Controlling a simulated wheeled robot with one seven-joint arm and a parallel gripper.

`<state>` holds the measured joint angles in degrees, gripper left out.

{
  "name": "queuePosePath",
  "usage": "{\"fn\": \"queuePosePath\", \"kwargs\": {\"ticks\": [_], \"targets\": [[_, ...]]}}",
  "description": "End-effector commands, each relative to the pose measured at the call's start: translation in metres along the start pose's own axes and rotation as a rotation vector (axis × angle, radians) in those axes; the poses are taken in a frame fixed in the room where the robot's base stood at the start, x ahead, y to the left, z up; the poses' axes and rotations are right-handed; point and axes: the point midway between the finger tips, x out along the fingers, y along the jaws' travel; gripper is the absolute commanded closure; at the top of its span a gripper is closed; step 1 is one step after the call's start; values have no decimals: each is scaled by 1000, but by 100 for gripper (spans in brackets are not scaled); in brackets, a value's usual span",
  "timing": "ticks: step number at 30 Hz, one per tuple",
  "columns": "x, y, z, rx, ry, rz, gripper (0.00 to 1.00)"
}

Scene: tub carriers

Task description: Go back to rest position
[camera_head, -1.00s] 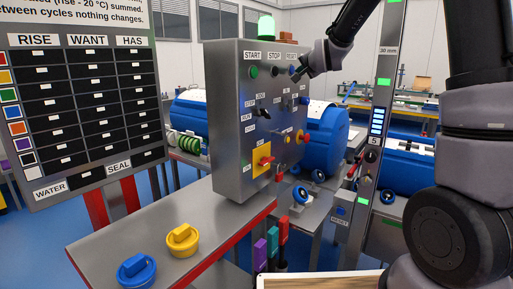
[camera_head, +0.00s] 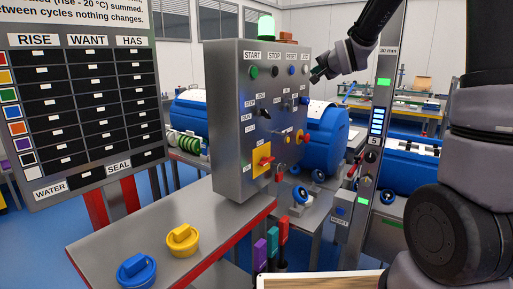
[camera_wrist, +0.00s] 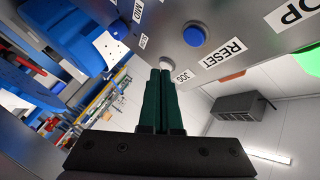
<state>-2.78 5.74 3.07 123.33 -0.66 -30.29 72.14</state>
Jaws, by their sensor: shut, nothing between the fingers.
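My gripper (camera_head: 318,74) is shut and empty, just right of the upper right edge of the grey control panel (camera_head: 229,150). In the wrist view its dark green fingers (camera_wrist: 160,72) lie together, with the tips near a white button (camera_wrist: 139,41) by the JOG label. I cannot tell from that view how wide the gap to the panel is. A blue button (camera_wrist: 194,36) by the RESET label is also there. In the head view, a space shows between my gripper and the panel's buttons.
A metal table (camera_head: 150,232) holds a yellow lidded piece (camera_head: 183,240) and a blue one (camera_head: 137,270). A grey post (camera_head: 372,160) with lights stands right of the panel. Blue drums (camera_head: 326,140) lie behind. A board (camera_head: 85,110) with a grid stands at left.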

Motion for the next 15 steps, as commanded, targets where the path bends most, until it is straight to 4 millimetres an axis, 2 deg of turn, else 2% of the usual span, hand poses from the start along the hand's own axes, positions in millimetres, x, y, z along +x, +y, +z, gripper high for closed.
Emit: {"fn": "queuePosePath", "kwargs": {"ticks": [11,14,15], "targets": [[-2,0,-1,-3,1,3,100],[-15,0,-6,-25,2,32,100],[-25,1,-8,-42,0,55,100]]}}
